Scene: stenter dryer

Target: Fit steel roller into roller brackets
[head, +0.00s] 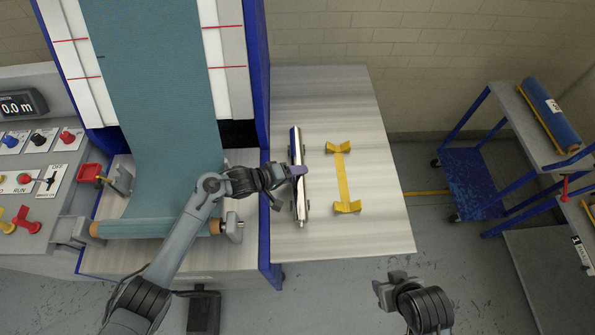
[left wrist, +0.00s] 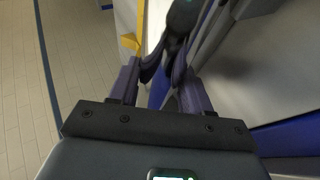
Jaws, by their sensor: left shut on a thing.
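The steel roller (head: 300,205) is a shiny bar lying lengthwise over the pale table in the head view. My left gripper (head: 298,170) is shut on it near its middle and hides part of it. I cannot tell how high the roller is above the table. In the left wrist view the fingers (left wrist: 160,85) are on either side of a dark, unclear shape. Grey bracket-like fittings stand on the machine, one at the left (head: 121,180) and one at the right (head: 233,228). My right gripper (head: 390,285) is away from the table, its opening unclear.
A yellow cradle (head: 342,180) stands empty right of the roller. A teal cloth (head: 165,110) runs down to a cloth roll (head: 160,228). A blue machine post (head: 262,100) rises beside the table (head: 385,225). A cart (head: 510,95) with a blue roll stands at right.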

